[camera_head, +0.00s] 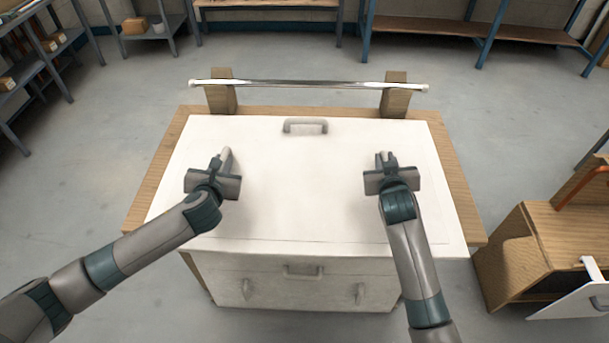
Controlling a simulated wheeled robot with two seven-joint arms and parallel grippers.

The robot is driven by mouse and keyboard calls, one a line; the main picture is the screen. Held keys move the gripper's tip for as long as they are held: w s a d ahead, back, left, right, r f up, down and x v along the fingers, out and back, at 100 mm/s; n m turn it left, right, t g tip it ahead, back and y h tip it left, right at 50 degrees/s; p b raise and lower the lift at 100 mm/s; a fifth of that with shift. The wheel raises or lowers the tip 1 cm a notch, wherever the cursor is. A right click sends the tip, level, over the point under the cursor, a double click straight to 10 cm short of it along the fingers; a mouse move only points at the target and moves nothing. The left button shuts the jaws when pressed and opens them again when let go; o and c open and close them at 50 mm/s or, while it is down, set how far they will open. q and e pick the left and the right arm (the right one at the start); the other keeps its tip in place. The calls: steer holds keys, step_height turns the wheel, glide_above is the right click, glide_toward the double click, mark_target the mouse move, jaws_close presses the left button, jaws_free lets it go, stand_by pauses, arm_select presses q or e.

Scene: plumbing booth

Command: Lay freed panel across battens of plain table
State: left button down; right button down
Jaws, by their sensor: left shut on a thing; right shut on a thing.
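A large white panel (300,205) with a grey pull handle (305,126) near its far edge spans most of the wooden table (150,195). It looks roughly level. Its near edge hides the table's front edge. My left gripper (225,156) is shut on the panel at its left part, and my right gripper (383,157) is shut on it at its right part. The grip points are partly hidden by the grippers. The battens are hidden under the panel, so I cannot tell whether it touches them.
A chrome rod (310,84) rests on two wooden blocks (222,95) behind the panel. A white front (303,290) with a pull and two small handles shows below the near edge. A wooden cabinet (545,240) stands at right. Open floor lies behind the table.

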arm_select(q)
steer(key=shift+a+f+b, duration=0.1)
steer(key=shift+f+b, duration=0.4)
steer(key=shift+f, duration=0.1)
arm_select(e)
steer(key=shift+d+f, duration=0.2)
steer(key=shift+f, duration=0.35)
arm_select(q)
steer(key=c, duration=1.6)
jaws_free()
steer(key=shift+c, duration=0.2)
arm_select(e)
steer(key=c, duration=1.6)
jaws_free()
steer(key=shift+a, duration=0.1)
arm_select(q)
steer(key=shift+s, duration=0.1)
steer(key=shift+s+r, duration=0.1)
steer(key=shift+s, duration=0.05)
steer(key=v, duration=1.1)
steer(key=shift+s+r, duration=0.15)
steer(key=shift+s, duration=0.15)
arm_select(e)
steer(key=shift+a, duration=0.1)
steer(key=shift+s, duration=0.15)
steer(key=v, duration=1.1)
steer(key=shift+s+r, duration=0.15)
steer(key=shift+s, duration=0.2)
